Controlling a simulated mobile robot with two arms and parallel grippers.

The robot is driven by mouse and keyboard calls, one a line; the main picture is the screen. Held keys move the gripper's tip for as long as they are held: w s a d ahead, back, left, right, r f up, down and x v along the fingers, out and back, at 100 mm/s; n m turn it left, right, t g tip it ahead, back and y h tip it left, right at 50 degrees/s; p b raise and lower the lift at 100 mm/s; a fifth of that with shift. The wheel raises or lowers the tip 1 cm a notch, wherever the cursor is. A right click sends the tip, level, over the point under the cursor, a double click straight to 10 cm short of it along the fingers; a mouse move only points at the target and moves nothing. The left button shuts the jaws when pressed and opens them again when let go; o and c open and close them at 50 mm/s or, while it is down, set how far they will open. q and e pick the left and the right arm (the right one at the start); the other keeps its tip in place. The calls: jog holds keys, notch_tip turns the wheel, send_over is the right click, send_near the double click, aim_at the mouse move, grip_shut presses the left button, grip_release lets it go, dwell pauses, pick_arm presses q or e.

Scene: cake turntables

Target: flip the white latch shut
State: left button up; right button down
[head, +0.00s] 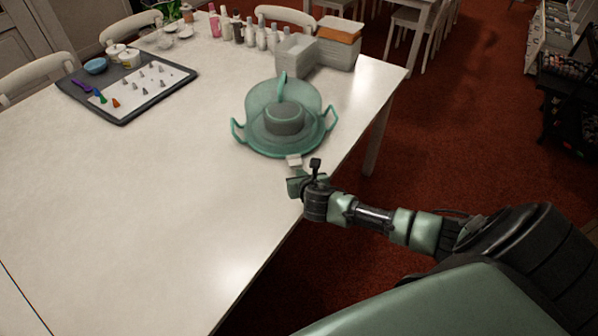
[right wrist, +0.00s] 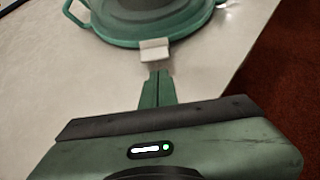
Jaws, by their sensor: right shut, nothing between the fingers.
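A round teal cake turntable (head: 262,145) with two side handles and a domed teal cover stands near the right edge of the white table. The white latch (head: 294,160) sticks out from its near rim; it also shows in the right wrist view (right wrist: 154,49). My right gripper (head: 294,182) is shut and empty, just in front of the latch. In the right wrist view its fingertips (right wrist: 158,74) point at the latch, with a small gap seeming to lie between them. My left gripper is in neither view.
The white table (head: 130,210) is clear at the left and front. A grey tray (head: 122,122) with piping tips lies at the back left. Grey containers (head: 297,54) and several bottles (head: 249,31) stand behind the turntable. The table's right edge runs close beside the turntable.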

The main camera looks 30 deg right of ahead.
aim_at(298, 160)
jog(key=shift+x, duration=1.95)
jog(key=shift+r, duration=0.15)
jog(key=shift+w+d+r+p, duration=0.1)
jog(key=shift+w+r+p, duration=0.15)
jog(key=shift+r+p, duration=0.65)
jog(key=p, duration=0.1)
jog(key=w+r+p, duration=0.1)
jog(key=shift+d+r+p, duration=0.2)
jog(key=shift+r+p, duration=0.05)
jog(key=shift+p, duration=0.15)
jog(key=shift+w+d+r+p, duration=0.2)
jog(key=shift+w+r+p, duration=0.2)
jog(key=shift+p, duration=0.2)
jog(key=shift+f, duration=0.25)
jog(key=shift+r, duration=0.1)
jog(key=shift+r+p, duration=0.75)
